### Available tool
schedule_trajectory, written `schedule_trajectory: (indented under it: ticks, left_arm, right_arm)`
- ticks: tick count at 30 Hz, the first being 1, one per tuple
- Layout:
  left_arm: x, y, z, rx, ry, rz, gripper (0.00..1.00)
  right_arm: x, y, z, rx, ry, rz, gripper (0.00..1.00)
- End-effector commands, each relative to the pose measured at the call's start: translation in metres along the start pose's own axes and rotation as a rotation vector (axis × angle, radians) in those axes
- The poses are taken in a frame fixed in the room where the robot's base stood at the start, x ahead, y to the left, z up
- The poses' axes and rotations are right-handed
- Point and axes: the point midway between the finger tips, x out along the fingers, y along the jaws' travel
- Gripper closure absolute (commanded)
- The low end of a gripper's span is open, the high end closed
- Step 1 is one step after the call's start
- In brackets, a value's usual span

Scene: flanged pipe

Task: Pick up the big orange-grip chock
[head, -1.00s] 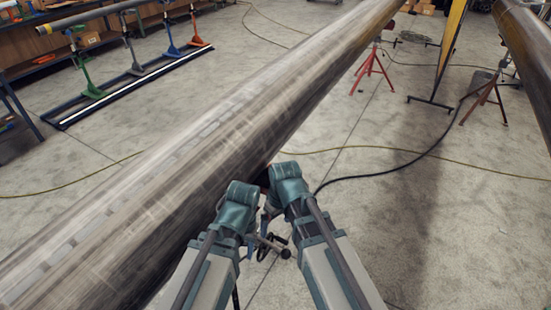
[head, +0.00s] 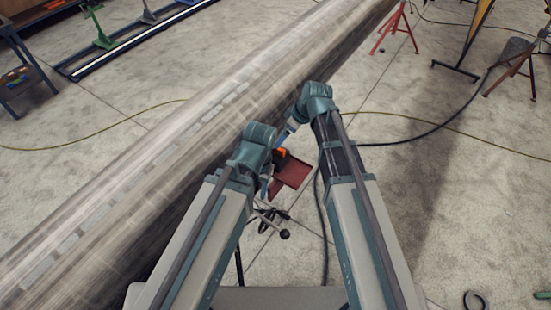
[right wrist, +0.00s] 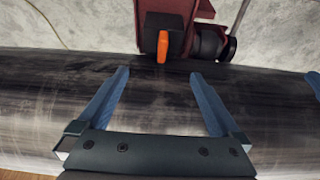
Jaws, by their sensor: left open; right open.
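The orange-grip chock shows a black body (right wrist: 168,26) and an orange grip (right wrist: 162,46) in the right wrist view. It is at the pipe's edge, by a dark red metal part. In the head view a small orange patch (head: 280,153) shows between my arms. My right gripper (right wrist: 160,82) is open, with its blue fingers over the pipe and apart from the chock, which is ahead between the finger lines. In the head view its blue part (head: 288,131) shows beside the pipe. My left gripper (head: 265,187) is open near the pipe's side, partly hidden by its wrist.
The big steel pipe (head: 175,150) runs diagonally across the head view. A dark red plate (head: 291,170) is beside it. A black round piece (right wrist: 210,42) is right of the chock. Red stands (head: 395,30) and hoses lie farther back.

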Motion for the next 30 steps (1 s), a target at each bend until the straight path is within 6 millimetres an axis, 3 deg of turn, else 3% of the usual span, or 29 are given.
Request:
schedule_trajectory:
  ticks: [1,10,23,30]
  left_arm:
    - [0.014,0.001,-0.001,0.001,0.0,0.0,0.5]
    - [0.056,0.005,-0.003,0.0,0.0,0.0,0.5]
    - [0.068,0.006,-0.004,-0.001,0.0,0.0,0.5]
    - [0.095,0.009,-0.006,-0.001,0.0,0.0,0.5]
  right_arm:
    - [0.014,0.0,0.002,-0.001,0.0,0.0,0.0]
    - [0.06,0.0,0.002,0.0,0.0,0.0,0.0]
    - [0.073,-0.001,0.001,0.0,-0.001,0.0,0.0]
    - [0.102,-0.002,0.004,-0.001,-0.001,0.0,0.0]
